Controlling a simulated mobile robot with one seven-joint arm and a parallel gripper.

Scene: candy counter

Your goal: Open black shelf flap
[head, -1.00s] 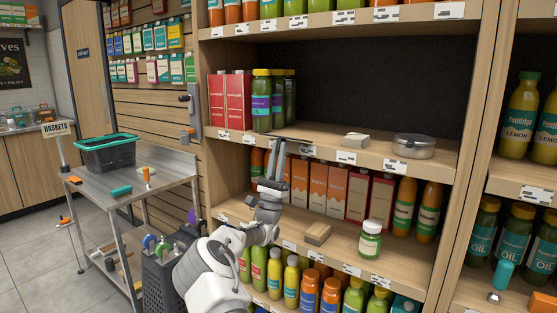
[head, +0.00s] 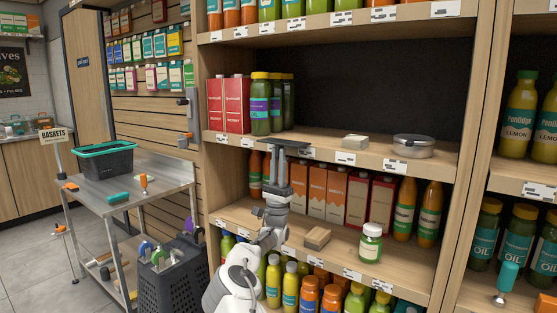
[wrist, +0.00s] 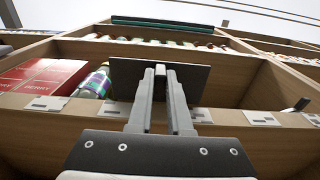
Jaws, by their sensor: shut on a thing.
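The black shelf flap (head: 290,144) is a flat dark panel at the front edge of the middle shelf (head: 330,150). It looks tilted out and nearly edge-on in the head view. In the wrist view the flap (wrist: 195,80) is a dark rectangle behind my fingers. My gripper (head: 276,162) comes from below with its fingers pointing up, and is shut on the flap. It also shows in the wrist view (wrist: 161,72). The fingers and the viewing angle hide the exact grip point and any hinge.
Red cartons (head: 230,105) and green bottles (head: 268,105) stand left behind the flap. A small box (head: 355,142) and a round tin (head: 413,146) sit to its right. Below are a wooden block (head: 317,237) and a jar (head: 370,243). A grey crate (head: 172,280) stands at lower left.

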